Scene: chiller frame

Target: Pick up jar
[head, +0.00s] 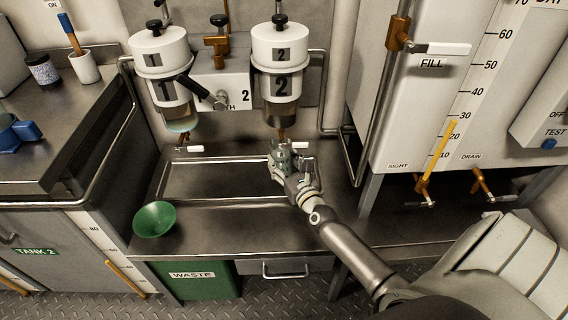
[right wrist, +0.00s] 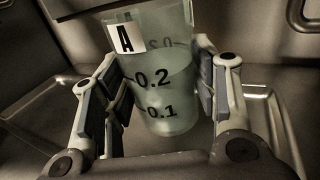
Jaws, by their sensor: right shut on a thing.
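The jar (right wrist: 165,95) is a translucent, pale green measuring jar with a white label A and the marks 0.2 and 0.1. In the right wrist view it stands between the two fingers of my right gripper (right wrist: 160,105), which is shut on it. In the head view my right gripper (head: 285,162) is below canister 2 (head: 277,75), at the right part of the tray area. The jar is small there and mostly hidden by the gripper. My left gripper is not in view.
Canister 1 (head: 160,70) hangs left of canister 2. A green bowl (head: 155,219) sits at the counter's front left, above a green waste bin (head: 203,283). The shallow tray (head: 215,195) is mostly clear. A large white tank (head: 440,110) stands on the right.

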